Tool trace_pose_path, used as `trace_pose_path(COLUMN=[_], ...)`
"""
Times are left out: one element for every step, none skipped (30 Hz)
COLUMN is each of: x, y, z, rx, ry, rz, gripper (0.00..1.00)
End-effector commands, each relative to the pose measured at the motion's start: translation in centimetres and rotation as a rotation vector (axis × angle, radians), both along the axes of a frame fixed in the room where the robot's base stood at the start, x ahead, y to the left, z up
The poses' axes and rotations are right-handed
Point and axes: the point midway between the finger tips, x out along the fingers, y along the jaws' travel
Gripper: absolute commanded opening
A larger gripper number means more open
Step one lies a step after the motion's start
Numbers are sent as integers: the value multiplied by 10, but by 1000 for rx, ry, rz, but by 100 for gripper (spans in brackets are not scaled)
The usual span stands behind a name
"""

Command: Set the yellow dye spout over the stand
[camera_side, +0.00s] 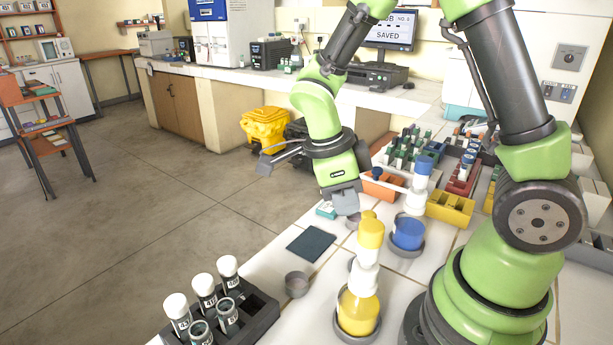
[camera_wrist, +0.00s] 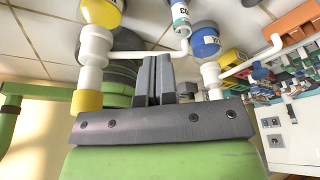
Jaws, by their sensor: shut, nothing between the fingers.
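The yellow dye dispenser (camera_side: 358,308) stands upright in a round grey holder, with a white neck and yellow cap (camera_side: 371,233). It also shows upside down at the left of the wrist view (camera_wrist: 95,45). In the side view the spout is largely hidden. My gripper (camera_side: 346,208) points down behind the dispenser, its fingers together and empty; they also show in the wrist view (camera_wrist: 158,62). A small grey round cup (camera_side: 297,285) stands left of the dispenser; I cannot tell which piece is the stand.
A dark rack (camera_side: 240,315) of white-capped vials is at the front left. A dark mat (camera_side: 311,244) lies between. A yellow bin (camera_side: 450,209) and several racks fill the right.

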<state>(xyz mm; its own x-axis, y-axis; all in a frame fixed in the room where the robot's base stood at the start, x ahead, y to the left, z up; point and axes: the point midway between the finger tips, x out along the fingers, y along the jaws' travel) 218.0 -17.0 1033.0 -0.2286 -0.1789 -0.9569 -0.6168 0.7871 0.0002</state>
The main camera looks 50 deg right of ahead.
Motion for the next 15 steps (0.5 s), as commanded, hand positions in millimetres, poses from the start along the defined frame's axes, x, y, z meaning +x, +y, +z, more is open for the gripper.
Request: trace_pose_path(x=[7,11,17,22,24,25,27,28,30,31,32,35,36,36,37], y=[6,10,15,19,20,21,22,23,25,26,27,29,30,31,32], z=[1,2,4,6,14,24,31,37,46,52,58,65,70,75,81], rx=[1,1,1,1,0,1,2,1,1,1,2,1,0,1,2], ry=[-3,-2,-3,-3,-7,-9,-10,-9,-9,-9,-9,-8,-8,-8,-7], rz=[4,4,5,6,3,1,0,0,0,1,0,1,1,1,0], gripper=[0,0,0,0,0,0,0,0,0,0,0,0,0,0,0])
